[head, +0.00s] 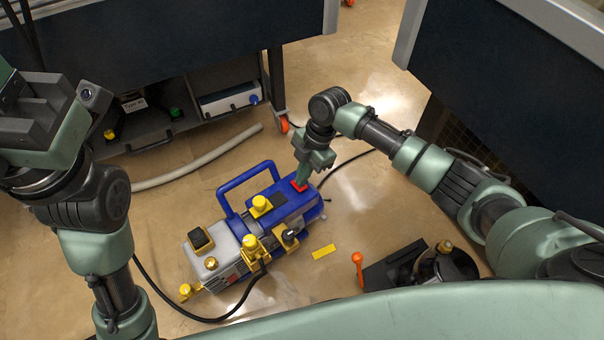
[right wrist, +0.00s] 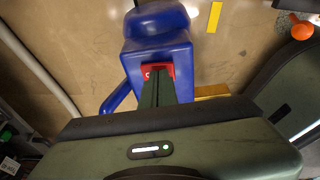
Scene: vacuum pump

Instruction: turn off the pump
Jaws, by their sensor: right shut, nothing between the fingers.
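The blue and light-grey vacuum pump (head: 310,207) stands on the floor, with a blue handle and yellow caps and fittings. A red switch (head: 300,186) sits at the far right end of its blue body. My right gripper (head: 301,179) is shut and empty, pointing down with its fingertips at the red switch. In the right wrist view the shut fingers (right wrist: 160,78) overlap the red switch (right wrist: 151,69) and hide part of it; I cannot tell whether they press it. My left arm's wrist (head: 45,115) is at the upper left, and its fingertips cannot be made out.
A yellow strip (head: 324,251) lies on the floor right of the pump. A grey hose (head: 200,161) lies behind it, near a dark cart (head: 150,142). Black cables run from the pump across the floor. A dark bench (head: 500,75) stands at the right.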

